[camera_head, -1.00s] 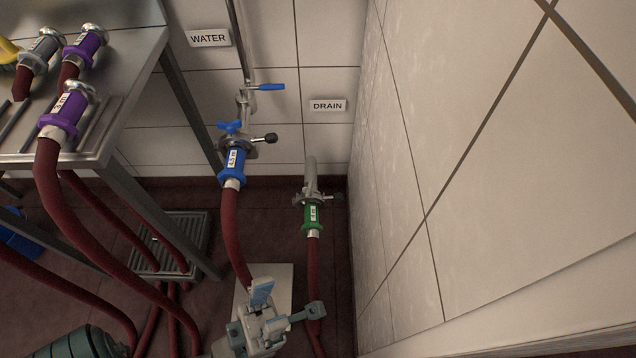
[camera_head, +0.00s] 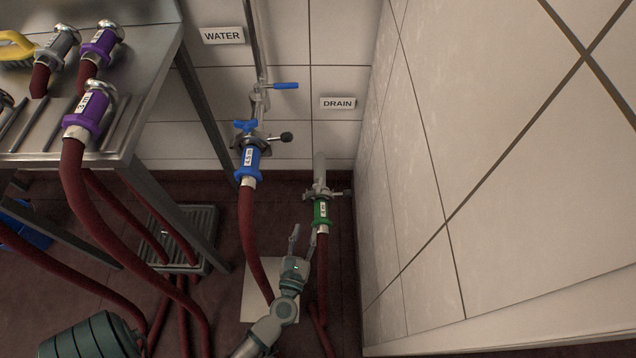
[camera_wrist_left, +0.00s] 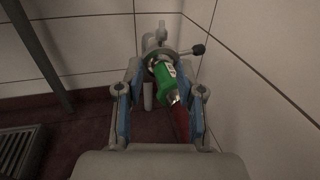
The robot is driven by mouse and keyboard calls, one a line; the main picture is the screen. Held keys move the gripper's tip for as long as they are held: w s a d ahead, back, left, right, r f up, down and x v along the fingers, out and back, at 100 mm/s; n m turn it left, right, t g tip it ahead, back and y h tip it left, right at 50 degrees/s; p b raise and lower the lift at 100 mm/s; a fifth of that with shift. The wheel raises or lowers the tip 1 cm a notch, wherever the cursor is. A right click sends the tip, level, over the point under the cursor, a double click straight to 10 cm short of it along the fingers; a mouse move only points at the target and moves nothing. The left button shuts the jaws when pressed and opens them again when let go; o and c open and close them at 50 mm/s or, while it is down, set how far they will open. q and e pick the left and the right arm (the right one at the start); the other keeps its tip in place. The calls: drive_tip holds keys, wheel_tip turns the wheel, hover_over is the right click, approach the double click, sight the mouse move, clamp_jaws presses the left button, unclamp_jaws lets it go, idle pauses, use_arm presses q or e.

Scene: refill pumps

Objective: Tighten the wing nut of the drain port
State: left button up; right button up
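The drain port's pipe (camera_head: 320,168) rises by the wall under the DRAIN sign (camera_head: 338,103). A clamp (camera_head: 322,194) joins it to the green hose coupling (camera_head: 321,212); a small knob, seemingly the wing nut (camera_head: 347,193), sticks out to the right. In the left wrist view, the green coupling (camera_wrist_left: 166,79) is ahead between my fingers, and the dark-tipped nut (camera_wrist_left: 198,49) is at upper right. My left gripper (camera_head: 302,240) is open and empty, below and slightly left of the coupling, apart from it. My right gripper is not in view.
The water port's blue coupling (camera_head: 249,160) and its red hose (camera_head: 254,240) stand just left. A tiled wall (camera_head: 440,160) is close on the right. A steel table (camera_head: 150,100) with purple couplings is at left, above a floor grate (camera_head: 182,240).

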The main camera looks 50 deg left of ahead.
sight(320, 183)
use_arm(q)
drive_tip(key=b+x, duration=0.1)
drive_tip(key=x, duration=1.5)
drive_tip(key=shift+f+b, duration=0.15)
drive_tip(key=shift+b, duration=0.15)
drive_tip(key=shift+w+a, duration=0.15)
drive_tip(key=shift+w, duration=0.35)
clamp_jaws()
